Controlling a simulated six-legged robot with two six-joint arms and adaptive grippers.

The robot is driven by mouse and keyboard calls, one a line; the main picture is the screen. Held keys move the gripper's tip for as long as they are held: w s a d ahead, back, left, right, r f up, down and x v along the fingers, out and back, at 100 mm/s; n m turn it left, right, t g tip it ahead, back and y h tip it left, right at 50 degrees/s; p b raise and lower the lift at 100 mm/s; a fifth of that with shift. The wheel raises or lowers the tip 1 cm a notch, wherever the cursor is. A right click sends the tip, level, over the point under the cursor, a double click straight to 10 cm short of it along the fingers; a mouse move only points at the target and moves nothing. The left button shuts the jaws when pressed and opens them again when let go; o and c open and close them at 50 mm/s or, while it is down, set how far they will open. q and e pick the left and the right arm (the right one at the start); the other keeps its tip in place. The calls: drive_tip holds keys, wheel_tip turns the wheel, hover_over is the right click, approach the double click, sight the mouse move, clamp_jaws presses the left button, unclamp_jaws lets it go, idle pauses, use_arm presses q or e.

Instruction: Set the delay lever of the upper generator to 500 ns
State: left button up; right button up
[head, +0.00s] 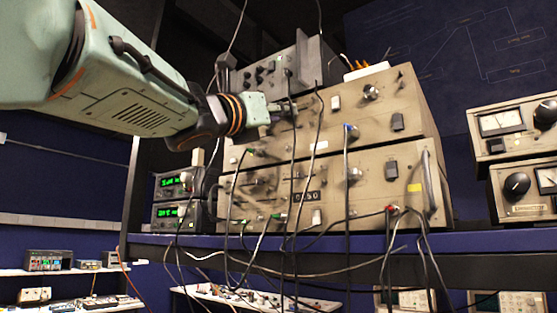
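Two beige generators are stacked on the shelf. The upper generator (362,117) has several knobs and switches on its front panel. The lower generator (335,184) is directly beneath it and has a similar panel. My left arm reaches in from the left, and my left gripper (281,112) is at the left part of the upper generator's front panel. The fingers are small and dark here; whether they are open or touch a control cannot be told. The delay lever cannot be made out clearly, and the gripper and arm cover that part of the panel. My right gripper is not in view.
Cables (292,195) hang down in front of both generators. A grey instrument (282,70) sits on top of the upper generator. Meters with green displays (176,198) stand at left, and dial units (512,130) at right. The shelf edge (300,243) runs below.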

use_arm(q)
drive_tip(key=shift+w+f, duration=0.1)
drive_tip(key=shift+s, duration=0.25)
drive_tip(key=c, duration=0.3)
drive_tip(key=shift+w, duration=0.1)
clamp_jaws()
